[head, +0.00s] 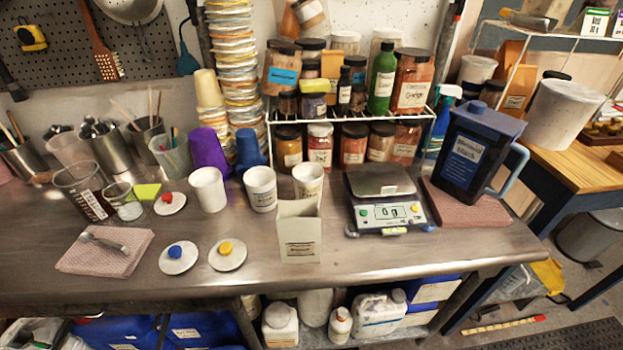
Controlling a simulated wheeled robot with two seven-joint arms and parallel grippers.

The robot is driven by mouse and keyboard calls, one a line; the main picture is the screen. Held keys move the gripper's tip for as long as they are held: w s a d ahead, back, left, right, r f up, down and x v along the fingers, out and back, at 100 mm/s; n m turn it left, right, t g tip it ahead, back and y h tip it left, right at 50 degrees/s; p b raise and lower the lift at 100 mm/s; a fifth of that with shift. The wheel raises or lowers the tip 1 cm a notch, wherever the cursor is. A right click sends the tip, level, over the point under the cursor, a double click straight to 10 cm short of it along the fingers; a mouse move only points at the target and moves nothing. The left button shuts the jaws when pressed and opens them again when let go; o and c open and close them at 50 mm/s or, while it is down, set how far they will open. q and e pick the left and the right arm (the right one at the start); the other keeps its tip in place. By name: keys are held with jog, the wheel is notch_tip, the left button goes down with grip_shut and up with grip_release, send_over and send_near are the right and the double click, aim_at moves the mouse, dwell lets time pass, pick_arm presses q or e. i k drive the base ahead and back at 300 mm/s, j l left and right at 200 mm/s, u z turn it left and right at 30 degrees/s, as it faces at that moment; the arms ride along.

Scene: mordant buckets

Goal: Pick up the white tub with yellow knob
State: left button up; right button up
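A round white lid with a yellow knob (228,261) lies flat near the front of the metal counter. A similar lid with a blue knob (178,264) lies to its left, and one with a red knob (170,207) lies farther back. Behind them stand three open white tubs: a plain-looking one (210,196), a labelled one in the middle (262,198) and one on the right (309,172). No tub in view wears a yellow knob. I cannot tell which tub the yellow-knobbed lid belongs to. Neither gripper is in view.
An open white box (299,241) stands right of the yellow-knobbed lid, partly in front of the right tub. A scale (390,214) reading 0 g and a dark jug (465,155) are farther right. A pink cloth (85,257) lies at left.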

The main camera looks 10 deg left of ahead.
aim_at(308, 177)
jog(key=i+l+u, duration=0.2)
jog(key=l, duration=0.6)
jog(key=l+u, duration=0.15)
jog(key=l, duration=0.7)
